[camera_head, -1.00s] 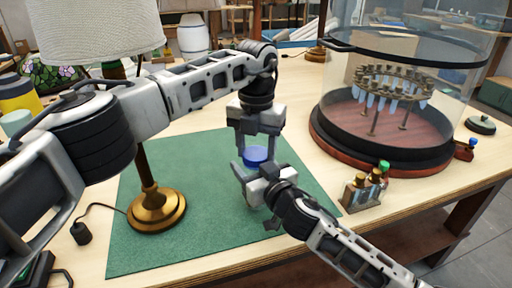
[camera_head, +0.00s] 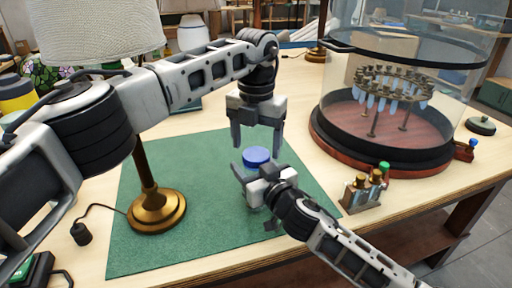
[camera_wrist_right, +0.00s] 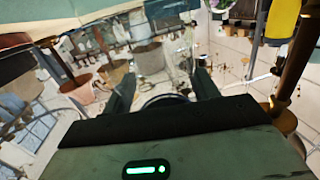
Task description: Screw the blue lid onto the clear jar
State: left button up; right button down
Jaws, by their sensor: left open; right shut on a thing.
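The blue lid (camera_head: 256,156) shows as a round disc just above the jaws of my right gripper (camera_head: 258,172), over the green mat. My right gripper is shut on the clear jar, which is hardly visible in the head view. In the right wrist view, a faint curved clear edge of the jar (camera_wrist_right: 165,99) shows between the fingers. The lid appears to rest on top of the jar; I cannot tell how tightly it sits. My left gripper (camera_head: 256,146) is open, pointing down above the lid, with its fingers apart on either side and not holding it.
A lamp with a brass base (camera_head: 157,211) stands on the left of the green mat (camera_head: 185,255). A glass dome case (camera_head: 385,150) stands at the right. A small rack of vials (camera_head: 362,192) sits in front of it. The front of the mat is clear.

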pick_arm(q)
notch_tip(320, 180, up, 3)
jog(key=shift+f, duration=0.2)
jog(key=shift+c, duration=0.3)
jog(key=r+n, duration=0.1)
jog(key=n, duration=0.2)
jog(key=shift+r+n, duration=0.35)
jog(key=shift+n, duration=0.05)
jog(key=n, duration=0.1)
jog(key=r+n, duration=0.1)
jog(key=n, duration=0.2)
jog(key=shift+r+n, duration=0.3)
jog(key=shift+r, duration=0.05)
notch_tip(320, 180, down, 8)
jog(key=shift+f, duration=0.1)
